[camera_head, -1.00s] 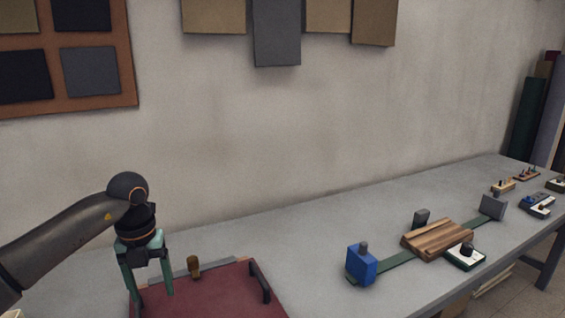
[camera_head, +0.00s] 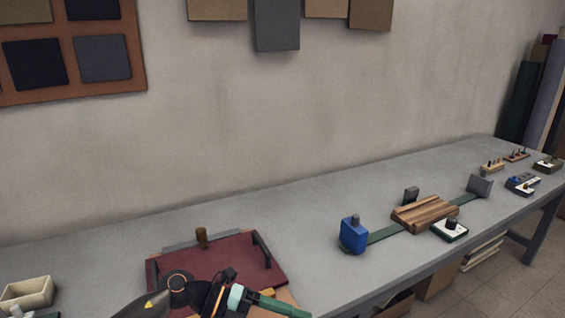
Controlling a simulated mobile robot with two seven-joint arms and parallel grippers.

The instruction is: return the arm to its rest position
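My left arm (camera_head: 145,305) comes in low from the bottom left of the head view. My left gripper (camera_head: 272,303) is at the bottom edge, over the near part of a dark red board (camera_head: 215,262), with its green fingers pointing right. The fingers are seen from the side and overlap, so I cannot tell whether they are open or shut. A small yellowish piece shows beside the fingers; I cannot tell if it touches them. My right gripper is not in view.
A cream box (camera_head: 28,293) is at the left. A blue block (camera_head: 353,234) and a wooden block (camera_head: 424,213) stand right of centre. The grey table (camera_head: 322,222) between is clear.

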